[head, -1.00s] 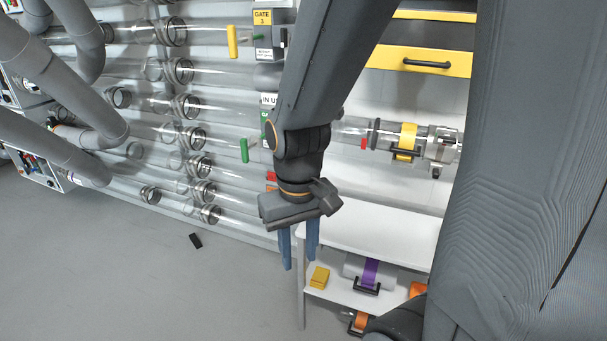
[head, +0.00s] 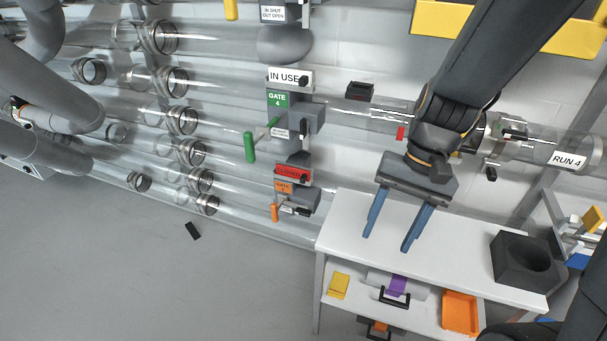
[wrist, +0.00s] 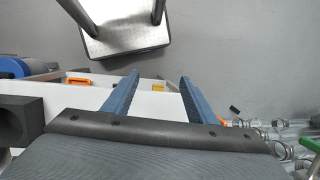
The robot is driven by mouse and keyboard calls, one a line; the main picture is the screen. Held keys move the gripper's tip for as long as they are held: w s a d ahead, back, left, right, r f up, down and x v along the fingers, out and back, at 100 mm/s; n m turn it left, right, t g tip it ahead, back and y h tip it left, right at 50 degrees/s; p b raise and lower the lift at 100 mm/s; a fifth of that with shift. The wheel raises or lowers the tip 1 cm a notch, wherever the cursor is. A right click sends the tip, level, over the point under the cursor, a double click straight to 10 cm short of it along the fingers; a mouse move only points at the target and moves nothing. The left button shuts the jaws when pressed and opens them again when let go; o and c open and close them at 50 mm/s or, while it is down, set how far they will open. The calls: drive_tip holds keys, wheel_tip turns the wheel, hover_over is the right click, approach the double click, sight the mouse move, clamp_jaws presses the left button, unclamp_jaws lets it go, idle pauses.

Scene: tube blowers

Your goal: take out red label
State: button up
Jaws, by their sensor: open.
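A red label (head: 293,173) with writing too small to read surely is on the gate fitting just above the orange tag of the lower gate. A second, small red piece (head: 400,133) shows at the clear tube just left of my wrist; I cannot tell whether it is inside the tube. My gripper (head: 387,240) is open and empty, its two blue fingers pointing down in front of the white bench, right of the red label and below the small red piece. In the wrist view my gripper (wrist: 160,76) has nothing between its fingers. Neither red item is clear there.
The white bench (head: 450,245) carries a dark block with a round hole (head: 528,262). Its lower shelf holds a yellow block (head: 339,285), a purple-banded item (head: 397,286) and an orange tray (head: 460,312). A green handle (head: 250,147) sticks out at gate 4. A small black piece (head: 193,231) lies on open floor.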

drive_tip(key=w+a+f+m+g+y+b, duration=0.1)
drive_tip(key=w+a+f+m+y+b, duration=0.2)
drive_tip(key=w+a+f+m+y, duration=0.4)
drive_tip(key=m+t+y+b, duration=0.6)
drive_tip(key=m+t+y, duration=0.25)
drive_tip(key=m, duration=0.25)
approach(302, 175)
drive_tip(key=a+r, duration=0.1)
drive_tip(key=a, duration=0.1)
drive_tip(key=shift+h, duration=0.45)
drive_tip(key=shift+b+x, duration=0.35)
drive_tip(key=shift+x, duration=3.8)
drive_tip(key=shift+w+d+r, duration=0.15)
drive_tip(key=shift+w+d, duration=0.05)
drive_tip(key=shift+d, duration=0.05)
drive_tip(key=c, duration=1.2)
drive_tip(key=shift+o, duration=0.2)
drive_tip(key=shift+r, duration=0.1)
